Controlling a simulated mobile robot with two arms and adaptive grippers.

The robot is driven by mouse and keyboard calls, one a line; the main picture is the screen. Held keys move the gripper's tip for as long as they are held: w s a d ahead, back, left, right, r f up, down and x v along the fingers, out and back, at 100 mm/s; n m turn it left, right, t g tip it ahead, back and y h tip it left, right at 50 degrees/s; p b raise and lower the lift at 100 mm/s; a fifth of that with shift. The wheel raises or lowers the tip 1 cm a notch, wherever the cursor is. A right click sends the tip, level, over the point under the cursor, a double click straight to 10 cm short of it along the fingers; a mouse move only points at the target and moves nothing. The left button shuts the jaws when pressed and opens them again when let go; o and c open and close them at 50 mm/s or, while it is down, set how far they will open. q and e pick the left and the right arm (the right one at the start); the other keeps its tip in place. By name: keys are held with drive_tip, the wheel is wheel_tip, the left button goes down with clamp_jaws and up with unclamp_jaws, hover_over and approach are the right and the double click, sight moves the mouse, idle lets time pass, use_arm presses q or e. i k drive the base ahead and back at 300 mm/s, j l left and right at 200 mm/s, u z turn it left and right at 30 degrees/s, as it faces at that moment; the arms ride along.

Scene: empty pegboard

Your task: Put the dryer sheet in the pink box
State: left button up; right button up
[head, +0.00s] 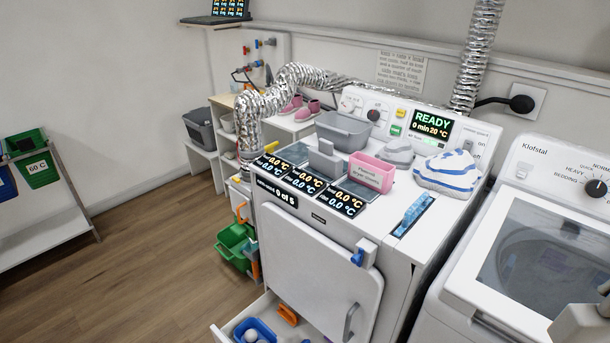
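The small pink box (366,178) stands on top of the white dryer, near its front edge, with a printed label on its front. I cannot make out what is inside it. I cannot pick out a dryer sheet for certain. A folded white cloth with blue stripes (447,173) lies on the dryer top to the right of the box, and a grey lumpy item (395,153) lies behind the box. My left gripper is not in view. A pale part at the bottom right corner looks like my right arm; no fingers show.
On the dryer (318,262) stand a grey basin (343,130), a grey holder (326,160) and display panels. A blue-filled slot (413,214) is at its front right. A washer (520,290) adjoins on the right. An open drawer (232,331) juts out below.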

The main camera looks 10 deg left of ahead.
sight(370, 182)
drive_tip(key=i+l+u, duration=0.15)
drive_tip(key=l+u, duration=0.15)
drive_tip(key=u, duration=0.15)
drive_tip(key=i+l+u, duration=0.1)
drive_tip(key=l+u, duration=0.6)
drive_tip(key=u, duration=0.15)
drive_tip(key=l+u, duration=0.4)
